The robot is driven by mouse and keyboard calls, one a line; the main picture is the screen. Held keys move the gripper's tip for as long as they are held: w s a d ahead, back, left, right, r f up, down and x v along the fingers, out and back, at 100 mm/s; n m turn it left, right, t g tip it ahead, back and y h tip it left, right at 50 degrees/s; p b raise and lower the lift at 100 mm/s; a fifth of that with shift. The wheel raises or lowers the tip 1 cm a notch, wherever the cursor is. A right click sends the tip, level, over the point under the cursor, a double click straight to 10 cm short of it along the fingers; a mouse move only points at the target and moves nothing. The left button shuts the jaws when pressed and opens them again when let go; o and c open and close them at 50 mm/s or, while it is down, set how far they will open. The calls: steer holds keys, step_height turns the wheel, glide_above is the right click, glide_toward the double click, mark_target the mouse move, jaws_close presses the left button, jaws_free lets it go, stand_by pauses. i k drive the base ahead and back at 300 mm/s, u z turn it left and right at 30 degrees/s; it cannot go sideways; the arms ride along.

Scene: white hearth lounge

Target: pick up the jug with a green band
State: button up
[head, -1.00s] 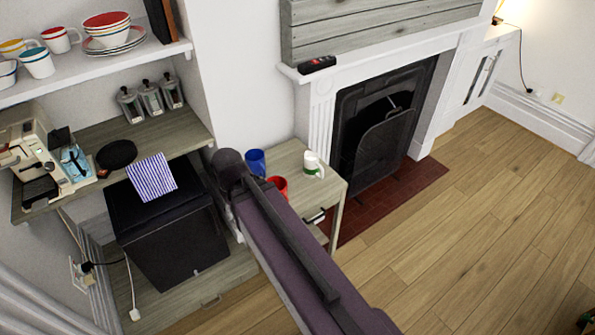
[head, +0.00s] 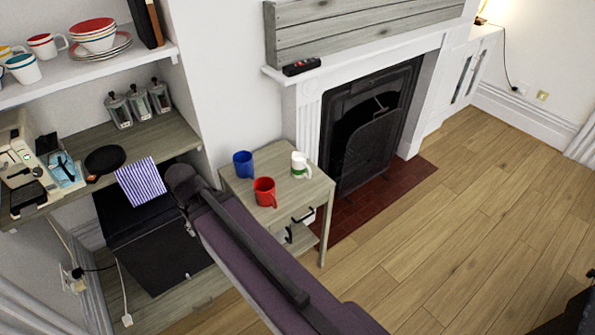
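The white jug with a green band (head: 299,166) stands upright on the small grey wooden side table (head: 267,154), near its right back edge. Its handle points to the right. A blue mug (head: 243,164) and a red mug (head: 265,192) stand on the same table, to the left and front of the jug, apart from it. My arm's purple link crosses the lower middle of the view in front of the table and ends in a dark joint to its left. My gripper cannot be made out in the view.
A fireplace (head: 364,144) with a red tiled hearth (head: 395,185) is right of the table. A black box-like unit with a striped cloth (head: 140,181) is left. Shelves with crockery (head: 93,37) and a coffee machine (head: 22,160) are further left.

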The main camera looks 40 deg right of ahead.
mark_target(299, 166)
steer(key=u, duration=0.1)
steer(key=k, duration=1.5)
steer(key=z, duration=0.9)
steer(key=i, duration=1)
